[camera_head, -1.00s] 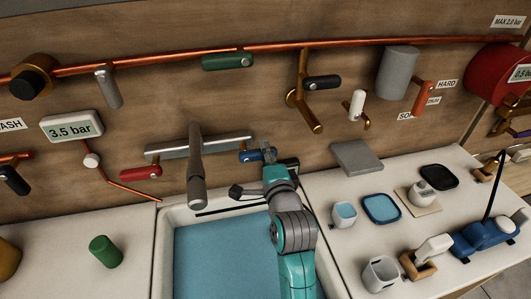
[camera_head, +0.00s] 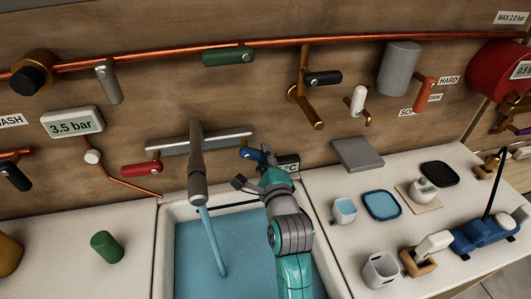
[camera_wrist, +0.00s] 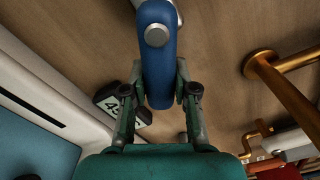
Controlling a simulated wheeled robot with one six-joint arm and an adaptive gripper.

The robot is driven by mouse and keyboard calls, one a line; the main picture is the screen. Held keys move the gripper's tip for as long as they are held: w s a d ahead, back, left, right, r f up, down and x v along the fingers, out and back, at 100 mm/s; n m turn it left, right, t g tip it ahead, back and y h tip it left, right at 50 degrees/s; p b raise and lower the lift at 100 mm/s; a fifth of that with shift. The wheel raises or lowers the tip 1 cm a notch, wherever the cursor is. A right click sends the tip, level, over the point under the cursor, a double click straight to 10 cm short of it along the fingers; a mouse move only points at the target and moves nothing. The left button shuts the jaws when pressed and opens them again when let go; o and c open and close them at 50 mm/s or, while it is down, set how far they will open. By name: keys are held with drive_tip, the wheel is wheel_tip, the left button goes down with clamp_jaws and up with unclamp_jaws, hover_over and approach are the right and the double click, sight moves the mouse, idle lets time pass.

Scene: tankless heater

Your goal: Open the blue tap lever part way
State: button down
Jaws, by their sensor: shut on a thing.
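The blue tap lever (camera_head: 252,154) sits at the right end of the grey tap bar (camera_head: 222,141). It is tilted in the head view. In the wrist view the blue lever (camera_wrist: 157,60) stands between the two fingers of my gripper (camera_wrist: 160,95), which is shut on it. My gripper also shows in the head view (camera_head: 262,166), but its fingertips are partly hidden there. A stream of water runs from the spout (camera_head: 196,165) into the sink (camera_head: 160,240). The red lever (camera_head: 141,170) is at the left end of the bar.
A small display (camera_head: 288,163) is on the wall just right of my gripper, and it shows partly behind a finger in the wrist view (camera_wrist: 112,100). A grey slab (camera_head: 357,153) and several cups and trays are on the right counter. Copper pipes cross the wall.

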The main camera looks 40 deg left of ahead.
drive_tip(key=shift+s+a+f+m, duration=0.2)
drive_tip(key=shift+f+m, duration=0.25)
drive_tip(key=shift+m, duration=0.55)
drive_tip(key=c, duration=0.9)
unclamp_jaws()
drive_tip(key=v, duration=1.2)
